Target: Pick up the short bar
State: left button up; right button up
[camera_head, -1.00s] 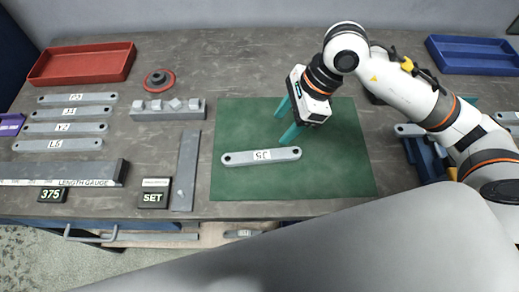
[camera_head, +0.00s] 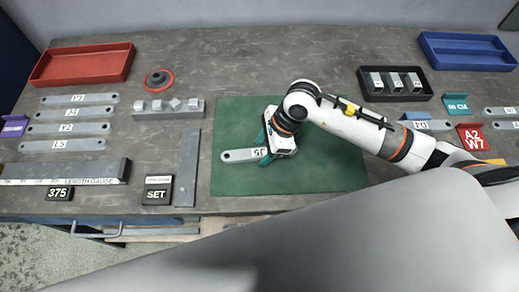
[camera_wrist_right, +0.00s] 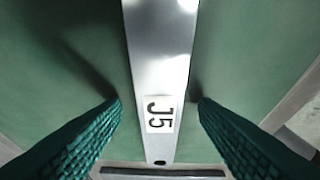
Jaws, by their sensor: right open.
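A flat grey bar labelled J5 (camera_head: 240,156) lies on the green mat (camera_head: 320,172). It is the only bar on the mat, and my gripper covers its right end in the head view. My right gripper (camera_head: 266,148) is low over that end. In the right wrist view the bar (camera_wrist_right: 160,60) runs between the two teal fingers of the gripper (camera_wrist_right: 160,104). The fingers are open, one on each side of the bar near its label, with a gap on both sides. My left gripper is not in view.
Several labelled bars (camera_head: 80,114) lie at the left. A length gauge (camera_head: 65,171), a grey block holder (camera_head: 168,109) and a long plate (camera_head: 188,168) are left of the mat. A red tray (camera_head: 82,64), a blue tray (camera_head: 467,51) and a black tray (camera_head: 394,84) stand farther back.

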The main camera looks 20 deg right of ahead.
grip_shut()
dwell(0.3)
